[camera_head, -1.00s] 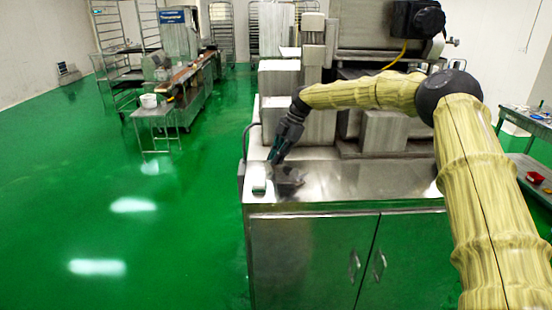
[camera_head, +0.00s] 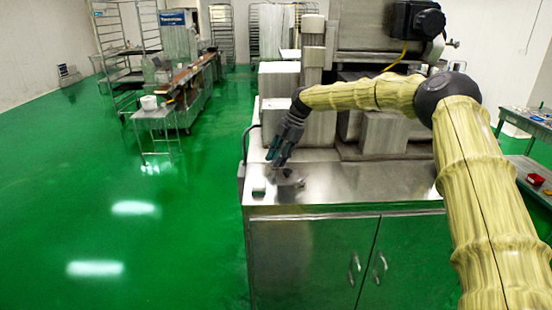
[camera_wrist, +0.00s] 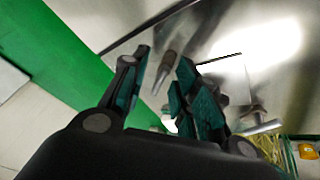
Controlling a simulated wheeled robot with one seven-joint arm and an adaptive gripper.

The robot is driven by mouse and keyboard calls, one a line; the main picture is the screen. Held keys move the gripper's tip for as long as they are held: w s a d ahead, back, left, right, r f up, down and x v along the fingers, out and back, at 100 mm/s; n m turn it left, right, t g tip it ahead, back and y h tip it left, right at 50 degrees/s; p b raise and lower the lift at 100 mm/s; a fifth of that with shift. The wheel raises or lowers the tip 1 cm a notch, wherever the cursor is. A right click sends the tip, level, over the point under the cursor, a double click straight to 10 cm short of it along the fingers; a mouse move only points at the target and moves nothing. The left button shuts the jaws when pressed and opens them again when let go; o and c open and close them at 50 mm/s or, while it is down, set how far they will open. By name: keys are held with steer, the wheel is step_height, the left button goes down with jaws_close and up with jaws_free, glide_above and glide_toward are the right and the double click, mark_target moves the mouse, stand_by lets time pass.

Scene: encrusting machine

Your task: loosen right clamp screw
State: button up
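My gripper (camera_head: 278,160) is over the left front part of the steel machine top, its fingers pointing down. In the wrist view my gripper (camera_wrist: 163,85) is open, with green pads on both fingers. A grey-brown tapered cylindrical part (camera_wrist: 167,66), screw-like, shows between the fingertips. A clear gap shows on its left; I cannot tell if it touches the right finger. A second metal part with a crossbar (camera_wrist: 258,124) shows beyond the right finger. I cannot tell which of these is the right clamp screw. In the head view, small fittings (camera_head: 289,177) lie beside the fingertips, hard to make out.
The steel cabinet top (camera_head: 370,185) is bare to the right of my gripper. Grey blocks (camera_head: 385,132) of the machine stand behind. Green floor (camera_head: 150,235) is open at left. A side table (camera_head: 530,120) stands at far right.

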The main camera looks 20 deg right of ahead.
steer(key=v, duration=1.1)
steer(key=shift+d+r, duration=0.3)
